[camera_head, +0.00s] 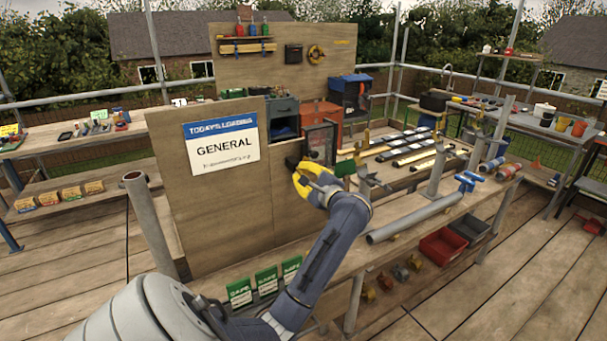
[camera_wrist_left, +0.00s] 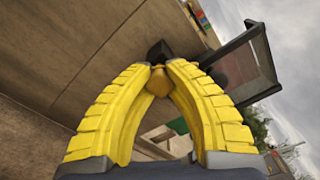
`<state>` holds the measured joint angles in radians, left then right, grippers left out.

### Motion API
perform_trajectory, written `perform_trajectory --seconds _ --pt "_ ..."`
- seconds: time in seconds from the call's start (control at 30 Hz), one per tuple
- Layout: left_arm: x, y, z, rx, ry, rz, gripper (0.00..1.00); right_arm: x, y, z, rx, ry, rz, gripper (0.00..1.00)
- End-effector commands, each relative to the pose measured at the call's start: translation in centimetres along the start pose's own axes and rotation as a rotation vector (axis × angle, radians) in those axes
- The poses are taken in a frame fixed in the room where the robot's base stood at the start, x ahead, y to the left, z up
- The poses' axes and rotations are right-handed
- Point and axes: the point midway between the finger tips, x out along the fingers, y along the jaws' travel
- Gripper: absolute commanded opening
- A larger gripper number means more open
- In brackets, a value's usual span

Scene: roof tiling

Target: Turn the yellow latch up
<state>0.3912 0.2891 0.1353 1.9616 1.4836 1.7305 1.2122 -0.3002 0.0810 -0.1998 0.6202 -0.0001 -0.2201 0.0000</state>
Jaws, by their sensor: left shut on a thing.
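My left gripper (camera_head: 298,172) reaches up from the bottom of the head view to the right edge of the plywood board (camera_head: 220,215). In the left wrist view its yellow ribbed fingers (camera_wrist_left: 159,67) close together at the tips on a small orange-yellow piece (camera_wrist_left: 159,84), which looks like the yellow latch. A black block (camera_wrist_left: 160,50) sits just beyond the fingertips, against the board. The fingers hide part of the latch, and I cannot tell its exact angle. My right gripper is in neither view.
A dark-framed clear panel (camera_head: 320,143) stands close beside the gripper; it also shows in the left wrist view (camera_wrist_left: 240,67). A grey pipe (camera_head: 415,219) lies on the bench to the right. Green packets (camera_head: 265,280) stand on a shelf below the board.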

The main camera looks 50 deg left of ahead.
Motion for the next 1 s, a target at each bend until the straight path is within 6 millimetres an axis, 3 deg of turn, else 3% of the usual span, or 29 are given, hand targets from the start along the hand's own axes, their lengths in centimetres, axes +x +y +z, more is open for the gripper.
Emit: perform_trajectory --seconds 0.5,1.0 --pt "-0.03 0.05 -0.04 -0.425 0.001 0.002 0.00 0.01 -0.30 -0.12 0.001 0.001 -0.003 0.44" --pt "-0.03 0.05 -0.05 -0.594 0.001 0.002 0.00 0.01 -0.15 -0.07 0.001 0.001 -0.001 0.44"
